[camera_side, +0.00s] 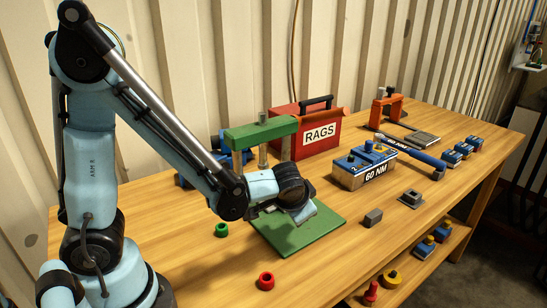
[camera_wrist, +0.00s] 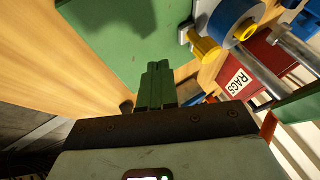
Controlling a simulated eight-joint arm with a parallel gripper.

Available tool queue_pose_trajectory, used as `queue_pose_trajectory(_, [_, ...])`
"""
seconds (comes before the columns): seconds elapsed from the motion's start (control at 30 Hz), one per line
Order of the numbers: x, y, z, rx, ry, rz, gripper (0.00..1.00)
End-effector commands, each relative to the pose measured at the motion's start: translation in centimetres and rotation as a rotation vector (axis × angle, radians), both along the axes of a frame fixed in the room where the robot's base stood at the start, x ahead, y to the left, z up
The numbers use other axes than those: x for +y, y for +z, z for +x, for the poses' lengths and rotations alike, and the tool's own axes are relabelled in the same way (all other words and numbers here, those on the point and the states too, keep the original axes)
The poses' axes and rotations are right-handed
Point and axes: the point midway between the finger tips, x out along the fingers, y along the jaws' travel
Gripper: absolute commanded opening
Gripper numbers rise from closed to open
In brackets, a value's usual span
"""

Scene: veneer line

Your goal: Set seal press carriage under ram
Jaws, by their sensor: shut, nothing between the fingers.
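The green press stands near the middle of the bench, with a green top beam (camera_side: 260,133), a silver post (camera_side: 263,155) and a green base plate (camera_side: 318,233). My gripper (camera_wrist: 158,66) is shut and empty, its fingers side by side over the green plate (camera_wrist: 105,28). In the side view my wrist is low over the plate, and the fingertips are hard to make out. In the wrist view a blue round part (camera_wrist: 236,14) with a yellow knob (camera_wrist: 206,50) lies right of my fingers, apart from them. I cannot tell whether this is the carriage. The ram's lower end is hidden by my arm.
A red RAGS box (camera_side: 310,130) stands behind the press. A blue 60 NM block (camera_side: 363,168) is to its right, with a blue-handled wrench (camera_side: 412,152) beyond. A grey block (camera_side: 373,217) sits near the front edge.

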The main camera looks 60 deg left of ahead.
Motion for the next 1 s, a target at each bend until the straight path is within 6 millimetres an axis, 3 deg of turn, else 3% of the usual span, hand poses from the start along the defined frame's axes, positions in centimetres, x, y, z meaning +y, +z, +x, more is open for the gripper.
queue_pose_trajectory(0.1, [0.6,-1.1,0.6,0.001,0.001,0.000,0.00])
queue_pose_trajectory(0.4, [4.0,-1.1,1.2,0.001,0.003,-0.001,0.00])
queue_pose_trajectory(0.87, [4.5,-1.0,1.4,0.000,0.000,0.000,0.00])
queue_pose_trajectory(1.0, [5.8,-1.1,1.4,0.001,0.004,-0.002,0.00])
